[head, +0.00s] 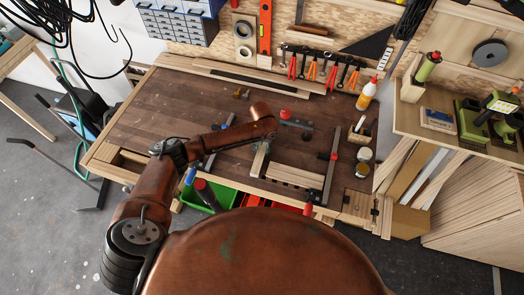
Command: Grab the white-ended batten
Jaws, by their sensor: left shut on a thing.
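My left arm comes in from the left and reaches over the bench, its wrist bent down toward the front middle. My left gripper (266,141) is small and dark in the head view, partly hidden by my own wrist. It is shut on a short pale batten (259,162), which stands out at a slant just below the fingers near the bench's front part. The white end is too small to make out clearly. Whether the batten touches the bench top cannot be told. My right gripper is not in view.
The wooden workbench (150,115) has bare room at its left. A bar clamp (330,172) lies right of the batten, and a red-knobbed tool (290,118) behind it. Long strips (240,77) lie along the back. A glue bottle (366,95) and jars (362,160) stand at right.

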